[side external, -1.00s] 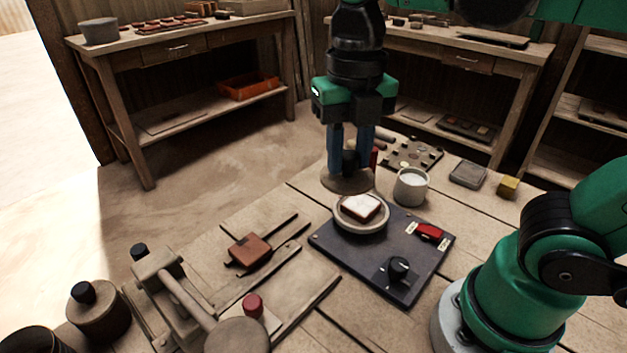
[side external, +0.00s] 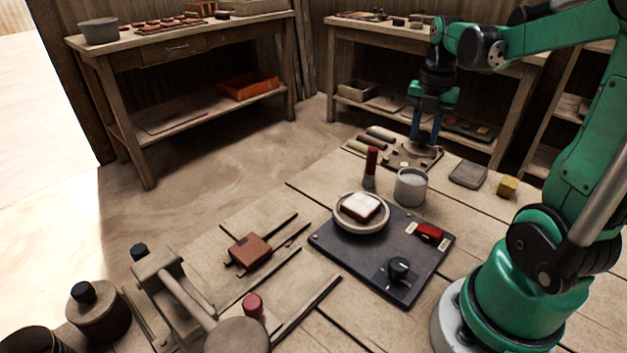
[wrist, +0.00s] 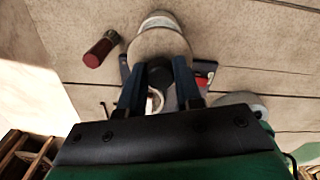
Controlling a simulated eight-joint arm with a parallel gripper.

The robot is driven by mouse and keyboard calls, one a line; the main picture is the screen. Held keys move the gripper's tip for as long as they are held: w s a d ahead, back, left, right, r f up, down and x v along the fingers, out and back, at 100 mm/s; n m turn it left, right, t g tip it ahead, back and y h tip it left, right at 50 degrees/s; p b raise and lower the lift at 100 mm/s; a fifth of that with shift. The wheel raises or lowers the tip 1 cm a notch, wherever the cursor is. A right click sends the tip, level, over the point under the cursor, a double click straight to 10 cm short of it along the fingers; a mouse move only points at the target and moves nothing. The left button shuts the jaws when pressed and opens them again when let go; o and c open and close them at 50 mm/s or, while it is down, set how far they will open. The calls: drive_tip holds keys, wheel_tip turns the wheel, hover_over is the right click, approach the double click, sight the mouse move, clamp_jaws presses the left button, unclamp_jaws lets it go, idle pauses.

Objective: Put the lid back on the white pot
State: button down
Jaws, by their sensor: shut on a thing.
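The white pot (side external: 411,187) stands open on the bench at the back right corner of the dark panel, with pale contents showing. My gripper (side external: 426,141) is shut on the black knob (wrist: 160,72) of the round beige lid (wrist: 160,45). In the side view the gripper and lid are behind the pot, over the dark tray, and the lid's outline is hard to separate from that tray. In the wrist view the lid hides part of the pot (wrist: 160,19), whose rim shows beyond the lid's far edge. Lid and pot are apart in the side view.
A red-topped tool (side external: 371,168) stands upright left of the pot. A shallow dish (side external: 347,220) with a white-topped tile sits on the dark panel (side external: 345,254). A grey square block (side external: 468,174) and a yellow block (side external: 508,186) lie to the right.

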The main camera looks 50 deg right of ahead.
sight(421, 146)
drive_tip(key=shift+f, duration=2.6)
drive_tip(key=shift+a+f, duration=0.1)
drive_tip(key=shift+f, duration=0.05)
drive_tip(key=shift+c, duration=0.2)
unclamp_jaws()
idle(0.3)
drive_tip(key=shift+r, duration=3.5)
